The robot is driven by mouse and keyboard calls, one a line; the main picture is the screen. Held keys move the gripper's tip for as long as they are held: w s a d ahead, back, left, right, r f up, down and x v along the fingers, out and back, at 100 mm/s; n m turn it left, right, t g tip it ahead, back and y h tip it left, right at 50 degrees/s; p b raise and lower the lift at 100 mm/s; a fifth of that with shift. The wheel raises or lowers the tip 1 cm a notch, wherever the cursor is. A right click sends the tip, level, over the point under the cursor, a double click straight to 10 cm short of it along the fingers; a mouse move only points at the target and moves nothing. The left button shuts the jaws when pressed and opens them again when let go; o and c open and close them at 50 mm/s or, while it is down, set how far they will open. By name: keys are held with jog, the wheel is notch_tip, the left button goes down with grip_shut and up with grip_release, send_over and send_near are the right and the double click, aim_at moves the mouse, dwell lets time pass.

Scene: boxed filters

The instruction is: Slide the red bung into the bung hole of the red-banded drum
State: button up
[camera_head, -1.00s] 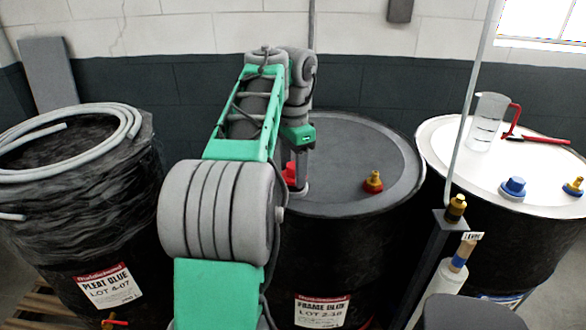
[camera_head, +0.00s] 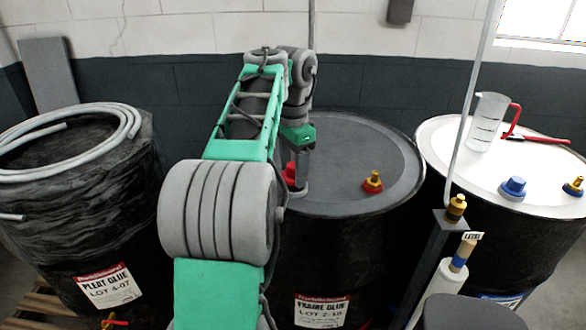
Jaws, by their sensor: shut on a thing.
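The red bung (camera_head: 289,174) shows partly at the lower end of my arm, just above the near left part of the middle drum's lid. My gripper (camera_head: 299,185) is at the bung and shut on it; my arm hides much of both. The middle drum (camera_head: 335,150) has a grey lid, a black body and a label reading FRAME GLUE. Its bung hole is not visible, and I cannot tell whether the bung is in it or above it. A red and brass fitting (camera_head: 372,183) stands on the lid to the right.
A white-topped drum (camera_head: 500,190) on the right carries a blue bung (camera_head: 513,187), a jug (camera_head: 487,122) and a red tool (camera_head: 535,138). A wrapped drum (camera_head: 90,220) with coiled hose (camera_head: 60,175) stands left. A post with a thin pipe (camera_head: 467,120) rises between the middle and right drums.

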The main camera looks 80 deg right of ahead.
aim_at(293, 165)
jog(key=shift+f+b, duration=1.05)
jog(key=shift+f, duration=0.05)
jog(key=o, duration=1.4)
notch_tip(293, 165, up, 8)
jog(key=p, duration=0.7)
jog(key=shift+f, duration=0.1)
